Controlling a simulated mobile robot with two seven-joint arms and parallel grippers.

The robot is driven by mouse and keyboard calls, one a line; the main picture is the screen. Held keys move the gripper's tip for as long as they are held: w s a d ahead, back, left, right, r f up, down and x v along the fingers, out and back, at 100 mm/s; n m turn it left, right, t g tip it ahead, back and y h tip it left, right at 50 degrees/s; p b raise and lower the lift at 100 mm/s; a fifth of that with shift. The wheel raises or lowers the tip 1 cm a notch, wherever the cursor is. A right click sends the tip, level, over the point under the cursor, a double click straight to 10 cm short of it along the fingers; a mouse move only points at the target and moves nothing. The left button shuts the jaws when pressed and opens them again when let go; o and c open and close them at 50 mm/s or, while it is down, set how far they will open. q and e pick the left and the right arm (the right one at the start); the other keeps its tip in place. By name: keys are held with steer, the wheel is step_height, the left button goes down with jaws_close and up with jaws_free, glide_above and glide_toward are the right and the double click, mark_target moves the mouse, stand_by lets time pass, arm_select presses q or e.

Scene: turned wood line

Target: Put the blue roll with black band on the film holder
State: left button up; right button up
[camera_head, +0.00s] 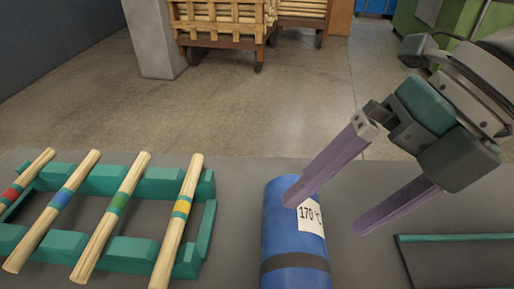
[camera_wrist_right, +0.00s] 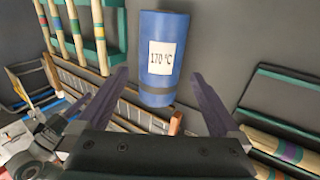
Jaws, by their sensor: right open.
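The blue roll with a black band (camera_head: 295,235) stands or lies on the grey table in the lower middle of the head view; its lower end is cut off. It carries a white label reading 170 °C. In the right wrist view the roll (camera_wrist_right: 180,75) appears ahead of the gap between the fingers. My right gripper (camera_head: 324,213) is open and empty. In the head view one fingertip overlaps the roll beside the label and the other is to its right; contact cannot be told. I cannot identify the film holder for certain.
Left of the roll is a teal rack (camera_head: 150,183) bearing several wooden sticks with coloured bands. At right lies a dark, teal-edged tray or frame (camera_head: 450,238). In the right wrist view, banded wooden sticks (camera_wrist_right: 285,150) show at lower right. A wooden cart (camera_head: 220,35) stands beyond the table.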

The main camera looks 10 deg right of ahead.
mark_target(315, 225)
steer(key=x, duration=0.5)
steer(key=shift+s+f, duration=0.1)
steer(key=shift+f, duration=0.1)
steer(key=shift+c, duration=0.2)
steer(key=shift+r, duration=0.1)
steer(key=c, duration=1.4)
